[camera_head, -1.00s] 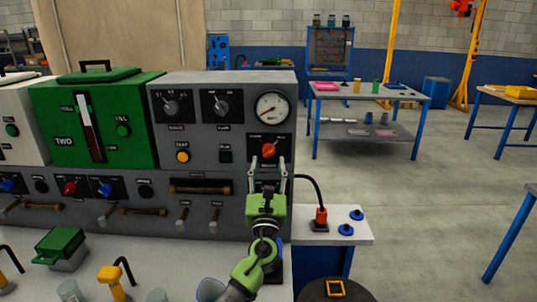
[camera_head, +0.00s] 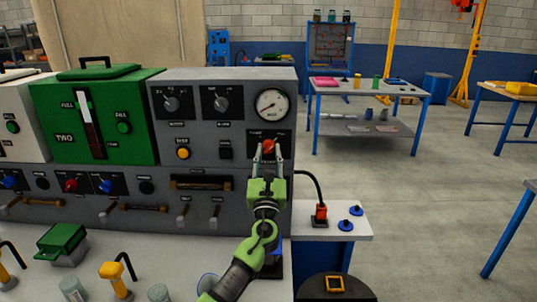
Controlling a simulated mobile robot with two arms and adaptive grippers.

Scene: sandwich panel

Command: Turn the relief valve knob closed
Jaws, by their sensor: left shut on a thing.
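The relief valve knob (camera_head: 268,146) is a small red-orange knob on a black label plate, on the grey panel (camera_head: 235,75) just below a round white gauge (camera_head: 272,104). My left gripper (camera_head: 268,153) reaches up to it from below, with one light finger on each side of the knob. The fingers are shut on the knob and cover part of the plate. The plate's lettering is too small to read. My right gripper does not show.
A green tank unit (camera_head: 123,100) stands left of the grey panel. A yellow button (camera_head: 183,153) and other knobs sit left of the gripper. A red plug-like part (camera_head: 320,213) with a black cable and blue knobs (camera_head: 345,225) lie on the ledge at right.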

